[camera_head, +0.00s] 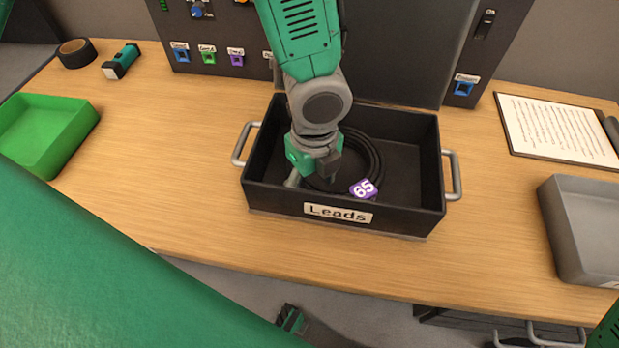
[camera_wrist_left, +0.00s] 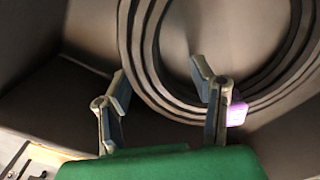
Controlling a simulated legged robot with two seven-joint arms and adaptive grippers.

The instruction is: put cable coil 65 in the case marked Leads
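Cable coil 65 (camera_head: 377,158) is a black ring of cable with a purple tag (camera_head: 363,188) numbered 65. It lies inside the black open case marked Leads (camera_head: 408,218). My left gripper (camera_head: 312,178) reaches down into the case at the coil's left side and hides part of it. In the left wrist view, the left gripper (camera_wrist_left: 162,88) has its fingers apart, with the strands of the coil (camera_wrist_left: 146,62) showing between and beyond them. I cannot tell whether a finger touches the cable. The tag (camera_wrist_left: 237,114) shows beside the right-hand finger. My right gripper is not in view.
A green tray (camera_head: 45,130) is at the left and a grey bin (camera_head: 590,225) at the right. A clipboard (camera_head: 565,128) lies back right; black tape (camera_head: 76,52) and a small green-black tool (camera_head: 121,61) back left. A dark panel stands behind the case. Bare wood flanks the case.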

